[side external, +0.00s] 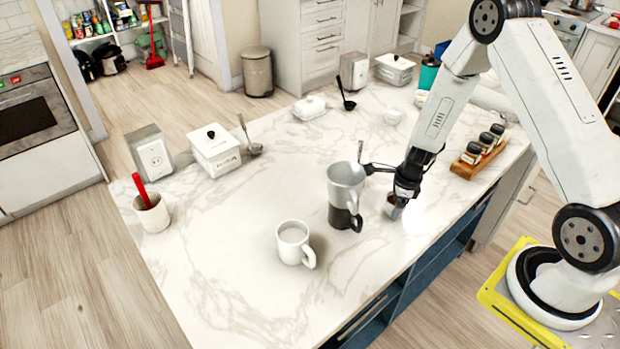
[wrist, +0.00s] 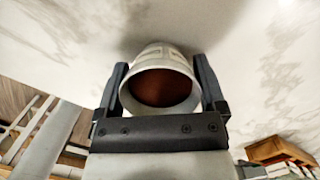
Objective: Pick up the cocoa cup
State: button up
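The cup with brown inside, which looks like the cocoa cup (wrist: 160,57), lies between the two fingers of my gripper (wrist: 160,75) in the wrist view. Its pale rim and brown inside face the camera. One finger is on each side, very close to the cup wall; I cannot tell whether they touch it. In the side view my gripper (side external: 398,205) is low over the marble counter near its front edge, and the cup is mostly hidden behind it. The cup appears to be at counter level.
A white mug (side external: 293,243) is farther left. A wooden spice rack (side external: 478,160) is to the right. White canisters (side external: 213,150) stand farther back. The counter's left middle is clear.

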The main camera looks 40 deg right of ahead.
jog(key=c, duration=0.4)
jog(key=shift+c, duration=0.2)
jog(key=shift+r, duration=0.1)
jog(key=shift+r, duration=4.95)
